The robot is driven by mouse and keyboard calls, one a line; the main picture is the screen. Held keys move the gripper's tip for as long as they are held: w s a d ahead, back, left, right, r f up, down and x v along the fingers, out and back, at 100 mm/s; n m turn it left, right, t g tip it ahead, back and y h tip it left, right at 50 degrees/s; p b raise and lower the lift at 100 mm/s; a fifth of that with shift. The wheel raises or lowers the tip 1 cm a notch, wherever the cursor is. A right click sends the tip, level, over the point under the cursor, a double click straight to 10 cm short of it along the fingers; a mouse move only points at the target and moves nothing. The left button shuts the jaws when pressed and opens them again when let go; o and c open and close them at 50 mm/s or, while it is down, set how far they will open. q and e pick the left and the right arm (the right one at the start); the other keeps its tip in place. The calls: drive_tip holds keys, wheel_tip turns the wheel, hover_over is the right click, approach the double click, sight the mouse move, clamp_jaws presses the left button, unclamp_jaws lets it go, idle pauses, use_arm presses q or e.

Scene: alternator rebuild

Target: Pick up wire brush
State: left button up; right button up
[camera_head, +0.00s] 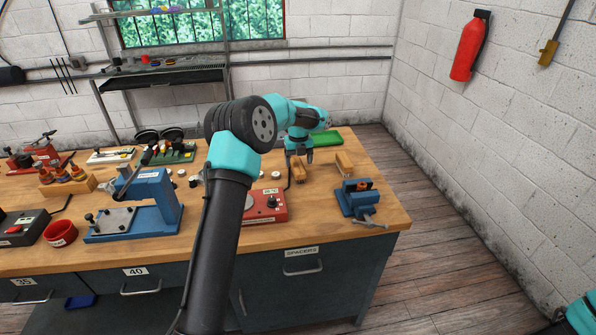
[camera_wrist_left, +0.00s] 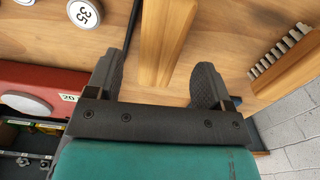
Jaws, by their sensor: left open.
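My left gripper (camera_head: 299,156) is open over the right part of the bench, pointing down. In the left wrist view the open fingers (camera_wrist_left: 162,82) stand on either side of a long wooden piece (camera_wrist_left: 165,38), with gaps visible to each finger. In the head view this wooden piece (camera_head: 298,172) shows just below the fingers. A second wooden piece (camera_head: 344,162) lies to its right. In the left wrist view the second piece (camera_wrist_left: 290,72) carries a row of pale tufts or pegs, like bristles. My right gripper is out of view.
A red box (camera_head: 265,207) stands left of the gripper and a blue vise (camera_head: 358,198) in front to the right. A green tray (camera_head: 326,138) lies behind. A blue press (camera_head: 150,205) and several small parts fill the left. The bench's right edge is close.

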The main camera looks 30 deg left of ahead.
sight(298, 165)
use_arm(q)
drive_tip(key=shift+w+a+f, duration=0.1)
drive_tip(key=shift+f, duration=1.2)
drive_tip(key=shift+w+a+f, duration=0.1)
drive_tip(key=shift+f, duration=1.2)
drive_tip(key=c, duration=1.1)
drive_tip(key=shift+o, duration=0.2)
drive_tip(key=shift+r, duration=0.1)
wheel_tip(298, 165, up, 10)
drive_tip(key=shift+f, duration=0.1)
